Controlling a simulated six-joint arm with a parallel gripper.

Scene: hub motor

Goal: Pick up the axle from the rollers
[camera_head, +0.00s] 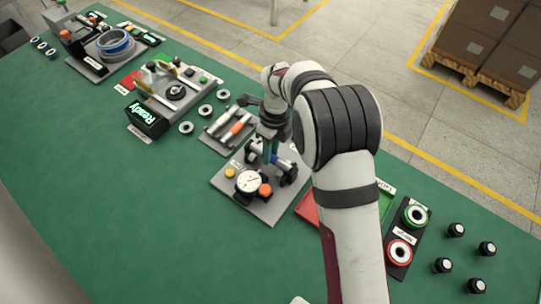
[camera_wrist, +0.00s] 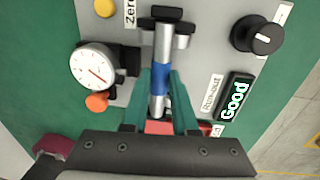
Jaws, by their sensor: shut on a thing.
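The axle (camera_wrist: 163,46) is a silver rod with a blue band, in the upper middle of the wrist view. Its far end is at the black roller support (camera_wrist: 166,14); I cannot tell whether it rests there or is just clear of it. My gripper (camera_wrist: 161,78) has its teal fingers on either side of the axle, closed on it around the blue band. In the head view my gripper (camera_head: 268,150) is over the runout station, and part of the axle (camera_head: 284,163) shows beside it. The near roller is largely hidden.
A dial gauge (camera_wrist: 93,67) with an orange knob stands left of the axle. A black knob (camera_wrist: 257,34) and a display reading "Good" (camera_wrist: 235,98) are on the right. In the head view, a tray with axles (camera_head: 230,131) lies behind; red and green bins are at right.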

